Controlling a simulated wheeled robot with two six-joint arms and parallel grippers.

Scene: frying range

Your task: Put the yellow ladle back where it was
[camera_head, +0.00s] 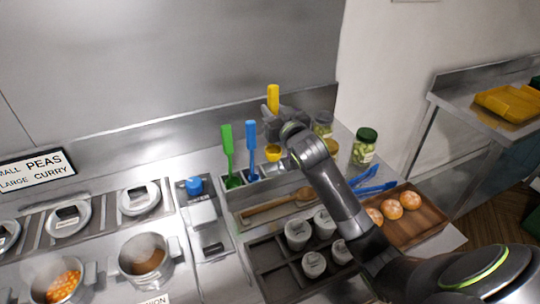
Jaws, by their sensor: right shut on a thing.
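The yellow ladle (273,95) stands upright with its handle at the top and its small yellow bowl below. My right gripper (271,111) is shut on its handle. The bowl hangs at the right part of a metal holder (233,193), to the right of the blue ladle (251,138). The green ladle (227,147) stands upright in the holder, further left. I cannot tell whether the yellow bowl is inside a compartment or above it. My right arm hides the area right of the bowl. My left gripper is not in view.
Jars, one with a green lid (365,147), stand behind and right of my arm. A wooden spoon (280,202) lies in front of the holder. Blue tongs (371,181) and a bun tray (424,221) lie right. Pots (145,258) stand left.

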